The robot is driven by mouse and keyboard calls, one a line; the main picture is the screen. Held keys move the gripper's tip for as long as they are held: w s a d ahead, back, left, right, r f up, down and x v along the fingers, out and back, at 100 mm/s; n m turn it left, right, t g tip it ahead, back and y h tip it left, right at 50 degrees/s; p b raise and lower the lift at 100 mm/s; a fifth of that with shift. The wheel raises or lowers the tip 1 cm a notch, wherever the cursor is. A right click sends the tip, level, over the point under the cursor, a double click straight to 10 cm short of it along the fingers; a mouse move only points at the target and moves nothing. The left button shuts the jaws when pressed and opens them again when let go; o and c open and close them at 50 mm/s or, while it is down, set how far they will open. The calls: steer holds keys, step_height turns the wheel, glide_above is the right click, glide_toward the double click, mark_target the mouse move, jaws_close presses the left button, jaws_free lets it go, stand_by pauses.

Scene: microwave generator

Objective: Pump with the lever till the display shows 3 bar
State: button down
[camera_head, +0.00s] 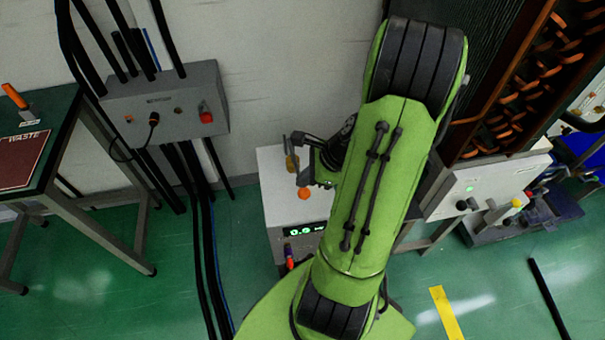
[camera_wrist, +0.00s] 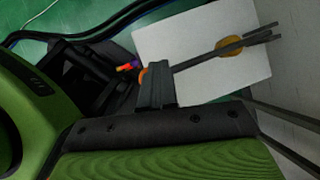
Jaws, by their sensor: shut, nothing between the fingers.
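The white pump box (camera_head: 280,190) stands on the floor in the middle of the head view, partly hidden by my green arm. Its dark front display (camera_head: 302,229) shows green digits that look like 0 point something; the last digit is unclear. An orange knob (camera_head: 304,193) shows above the box, close to my gripper (camera_head: 311,177). In the wrist view the shut fingers (camera_wrist: 155,85) partly cover this orange knob (camera_wrist: 143,76); contact cannot be told. Dark rods with a yellow-orange disc (camera_wrist: 231,46) cross above the white top (camera_wrist: 195,60). The lever's full length is hidden.
A grey wall box (camera_head: 165,103) with cables is at left. A dark table (camera_head: 60,125) stands further left. A rack with orange coils (camera_head: 530,75) and a white unit (camera_head: 490,185) are at right. A red and purple part (camera_head: 289,257) sits low on the pump box's front.

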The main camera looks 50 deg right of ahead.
mark_target(307, 192)
steer(key=shift+s+a+f+b, duration=0.15)
steer(key=shift+s+f+b, duration=0.1)
steer(key=shift+f+b, duration=0.3)
steer(key=shift+s+a+f+b, duration=0.2)
steer(key=shift+f+b, duration=0.2)
steer(key=shift+f, duration=0.2)
steer(key=shift+s+a+f+b, duration=0.1)
steer(key=shift+s+f+b, duration=0.15)
steer(key=shift+f+b, duration=0.3)
stand_by(1.4)
steer(key=shift+s+a+f, duration=0.15)
steer(key=shift+s+f, duration=0.05)
steer(key=shift+f, duration=0.45)
steer(key=shift+s+a+f, duration=0.15)
steer(key=shift+s+f, duration=0.05)
steer(key=shift+f, duration=0.4)
stand_by(1.1)
steer(key=shift+r, duration=0.1)
steer(key=w+d+r+p, duration=0.2)
steer(key=w+r+p, duration=0.2)
steer(key=r+p, duration=0.6)
steer(key=shift+d+r+p, duration=0.2)
steer(key=shift+d+p, duration=0.15)
steer(key=shift+p, duration=0.15)
stand_by(0.9)
